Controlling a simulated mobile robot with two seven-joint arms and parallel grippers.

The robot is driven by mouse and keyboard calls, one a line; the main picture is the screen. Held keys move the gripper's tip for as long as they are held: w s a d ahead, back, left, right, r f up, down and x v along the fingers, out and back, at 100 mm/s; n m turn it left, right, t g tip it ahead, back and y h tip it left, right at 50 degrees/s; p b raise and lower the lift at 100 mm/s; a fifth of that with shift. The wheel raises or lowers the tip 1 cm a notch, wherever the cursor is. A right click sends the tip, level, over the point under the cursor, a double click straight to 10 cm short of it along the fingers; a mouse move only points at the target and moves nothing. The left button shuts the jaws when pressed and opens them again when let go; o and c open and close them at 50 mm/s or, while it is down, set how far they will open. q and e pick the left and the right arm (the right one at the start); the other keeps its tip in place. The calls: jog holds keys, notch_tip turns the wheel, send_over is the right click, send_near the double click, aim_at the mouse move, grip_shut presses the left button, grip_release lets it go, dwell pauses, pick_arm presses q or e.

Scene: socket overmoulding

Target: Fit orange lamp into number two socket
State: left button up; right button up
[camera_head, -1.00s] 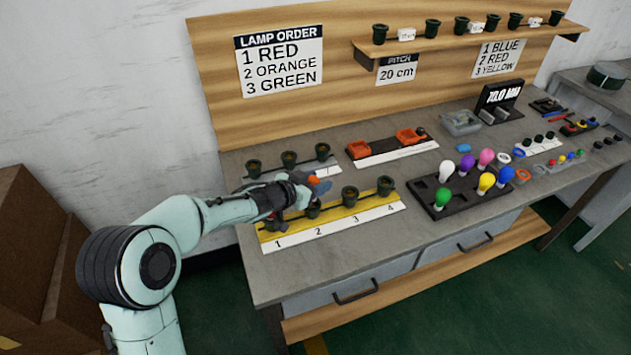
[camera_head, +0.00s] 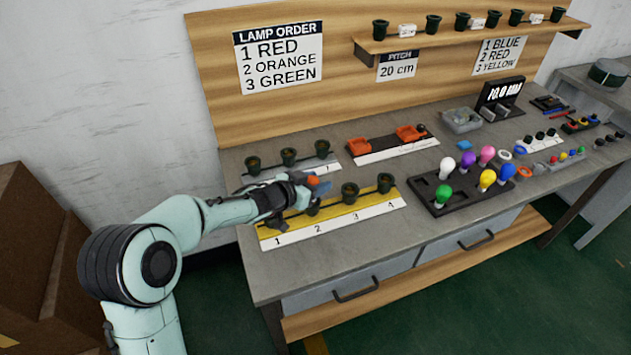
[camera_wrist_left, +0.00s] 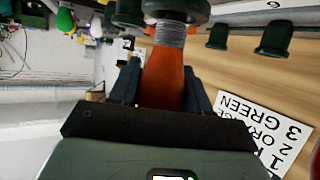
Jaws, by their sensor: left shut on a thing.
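My left gripper (camera_head: 312,186) is shut on the orange lamp (camera_head: 313,181) above the yellow strip (camera_head: 268,233) marked 1 to 4. In the left wrist view the lamp (camera_wrist_left: 168,82) sits between the two dark fingers. Its grey threaded base (camera_wrist_left: 170,34) points at the mouth of a dark green socket (camera_wrist_left: 176,7), with base and rim meeting or nearly so. I cannot tell how deep it sits. In the head view the number two socket (camera_head: 312,209) shows just under the gripper, partly hidden. The number one socket is mostly hidden by the gripper. My right gripper is not in view.
Sockets three (camera_head: 350,194) and four (camera_head: 386,183) stand empty to the right. A second row of sockets (camera_head: 289,157) stands behind the arm. A black tray (camera_head: 462,204) of coloured lamps is at right. The lamp order sign (camera_head: 279,58) lists orange second.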

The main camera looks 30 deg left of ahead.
pick_arm(q)
jog(key=shift+f+b, duration=0.4)
jog(key=shift+f, duration=0.2)
jog(key=o, duration=1.1)
jog(key=shift+s+a+r, duration=0.1)
jog(key=shift+s+r, duration=0.1)
jog(key=shift+s, duration=0.15)
jog(key=p+v, duration=0.3)
jog(key=v, duration=0.9)
jog(key=shift+s, duration=0.3)
jog(key=shift+r, duration=0.1)
